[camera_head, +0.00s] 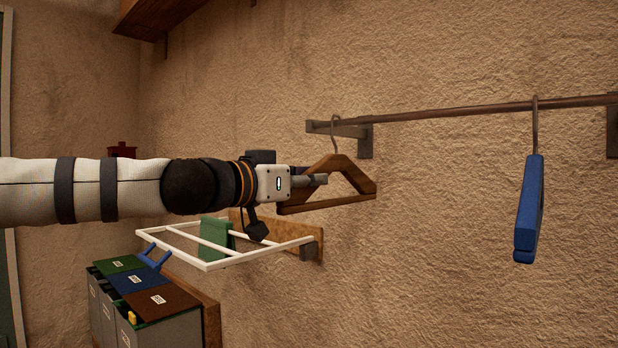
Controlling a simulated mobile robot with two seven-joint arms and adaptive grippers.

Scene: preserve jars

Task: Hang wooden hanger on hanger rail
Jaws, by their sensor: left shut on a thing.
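The wooden hanger (352,174) is brown, with a metal hook on top, and hangs roughly upright below the left end of the hanger rail (445,112). My left gripper (318,180) is shut on the left part of the hanger. The hook's top overlaps the rail's left end and bracket in the picture; I cannot tell whether it is around the rail or in front of it. A blue hanger (528,210) hangs from the rail at the right by its hook. My right gripper is not in view.
Below my left arm, a white drying rack (208,266) with a green cloth (216,238) juts from the wall. Sorting bins (160,302) with green, blue and brown lids stand at lower left. A wooden shelf (160,14) is above. The rail between the two hangers is free.

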